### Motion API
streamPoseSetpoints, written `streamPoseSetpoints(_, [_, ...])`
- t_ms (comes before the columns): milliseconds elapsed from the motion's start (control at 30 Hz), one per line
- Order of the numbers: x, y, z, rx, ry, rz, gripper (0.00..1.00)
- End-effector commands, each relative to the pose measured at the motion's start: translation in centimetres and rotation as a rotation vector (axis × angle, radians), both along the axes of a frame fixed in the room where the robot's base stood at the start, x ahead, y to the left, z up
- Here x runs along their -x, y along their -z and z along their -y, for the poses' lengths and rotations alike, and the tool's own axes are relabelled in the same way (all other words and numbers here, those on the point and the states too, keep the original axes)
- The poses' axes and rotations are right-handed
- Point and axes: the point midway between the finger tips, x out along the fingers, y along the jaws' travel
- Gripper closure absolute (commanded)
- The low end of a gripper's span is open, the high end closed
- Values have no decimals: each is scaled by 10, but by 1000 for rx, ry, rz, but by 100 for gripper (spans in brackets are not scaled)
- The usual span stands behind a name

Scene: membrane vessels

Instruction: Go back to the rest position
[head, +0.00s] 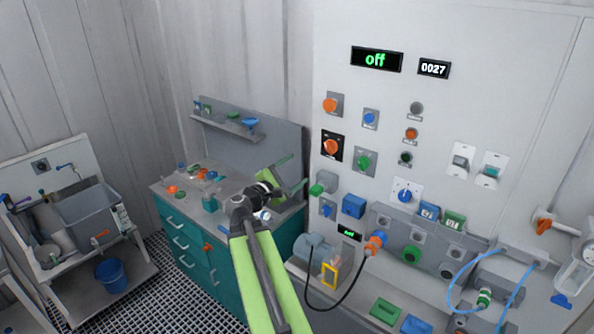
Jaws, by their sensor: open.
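My gripper (293,173) is at the end of my green arm, near the middle of the head view. Its two thin green fingers stand apart, with nothing seen between them. It is raised, in front of the right end of the teal bench and just left of the white control panel (470,130). My arm reaches up from the bottom edge and hides part of the bench. No contact between the gripper and anything else can be made out.
The teal bench (180,235) carries small coloured items under a shelf (228,127). A ledge below holds a motor, cables and blocks. A sink unit (90,215) and blue bucket (111,275) stand left, with grating floor between.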

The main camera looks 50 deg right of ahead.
Motion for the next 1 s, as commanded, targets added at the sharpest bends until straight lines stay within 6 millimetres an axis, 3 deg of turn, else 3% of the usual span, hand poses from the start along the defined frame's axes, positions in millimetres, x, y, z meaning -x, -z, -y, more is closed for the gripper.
streamPoseSetpoints(300, [-3,2,-2,0,-6,0,29])
streamPoseSetpoints(367, [-14,10,-12,0,-28,0,29])
streamPoseSetpoints(433, [-40,26,-36,0,-78,0,29])
streamPoseSetpoints(567, [-100,79,-111,-74,-212,36,29])
streamPoseSetpoints(700, [-134,161,-196,-331,-265,169,29])
streamPoseSetpoints(867, [-144,254,-297,-696,-211,330,29])
streamPoseSetpoints(1000, [-132,324,-394,-1040,-53,433,29])
